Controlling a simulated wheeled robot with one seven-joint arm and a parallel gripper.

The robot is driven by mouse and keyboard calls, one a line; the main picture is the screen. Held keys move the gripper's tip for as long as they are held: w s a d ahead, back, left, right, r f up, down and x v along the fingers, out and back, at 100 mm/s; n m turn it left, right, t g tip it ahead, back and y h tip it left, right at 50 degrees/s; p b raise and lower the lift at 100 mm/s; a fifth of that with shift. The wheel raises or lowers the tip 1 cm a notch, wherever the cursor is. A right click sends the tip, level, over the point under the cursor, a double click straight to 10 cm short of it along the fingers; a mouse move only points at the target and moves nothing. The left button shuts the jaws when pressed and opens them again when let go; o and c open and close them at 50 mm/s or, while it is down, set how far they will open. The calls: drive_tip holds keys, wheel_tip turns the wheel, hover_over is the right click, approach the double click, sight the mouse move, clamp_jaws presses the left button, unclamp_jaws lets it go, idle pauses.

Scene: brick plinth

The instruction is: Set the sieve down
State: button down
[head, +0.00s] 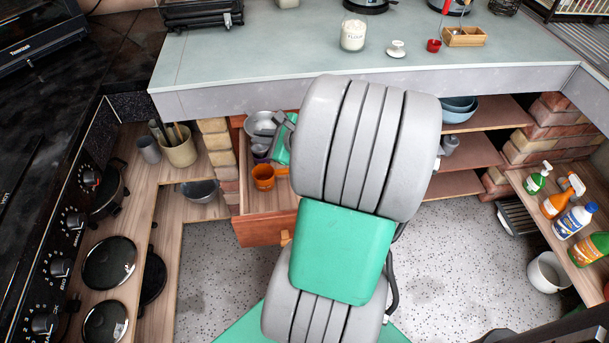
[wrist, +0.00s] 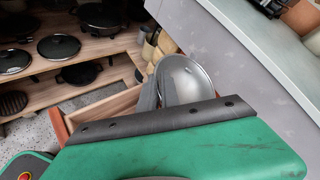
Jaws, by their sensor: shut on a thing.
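The sieve (head: 259,122) is a round, silver-grey bowl at the back left of the open drawer in the head view. It also shows in the wrist view (wrist: 187,78), just beyond the dark edge of my green wrist housing. My gripper (head: 279,123) is shut on the sieve at its right side. The fingertips are small and partly hidden by my arm. I cannot tell whether the sieve touches the drawer or hangs just above it.
The open wooden drawer (head: 264,228) also holds an orange cup (head: 263,177) and small dark cups. Its front part is bare. A brick pillar (head: 217,150) stands close to its left, and the grey counter (head: 270,60) overhangs behind. My arm hides the drawer's right side.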

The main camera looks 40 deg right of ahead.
drive_tip(key=s+d+f+m+b, duration=0.1)
drive_tip(key=s+d+f+b, duration=0.1)
drive_tip(key=s+d+f, duration=0.3)
drive_tip(key=s+d+f+g+h+b, duration=0.1)
drive_tip(key=s+d+b, duration=0.15)
drive_tip(key=s, duration=0.45)
drive_tip(key=s+d+f+m+b, duration=0.1)
drive_tip(key=s+d+f, duration=0.2)
drive_tip(key=s+d, duration=0.2)
drive_tip(key=b+x, duration=0.5)
drive_tip(key=x, duration=1)
drive_tip(key=shift+d, duration=0.1)
drive_tip(key=shift+w+f, duration=0.2)
drive_tip(key=shift+f, duration=0.1)
drive_tip(key=f, duration=0.1)
drive_tip(key=f+b, duration=0.2)
drive_tip(key=shift+w+f, duration=0.3)
drive_tip(key=shift+f, duration=0.1)
drive_tip(key=shift+r, duration=0.15)
drive_tip(key=c, duration=1.6)
unclamp_jaws()
drive_tip(key=shift+o, duration=0.2)
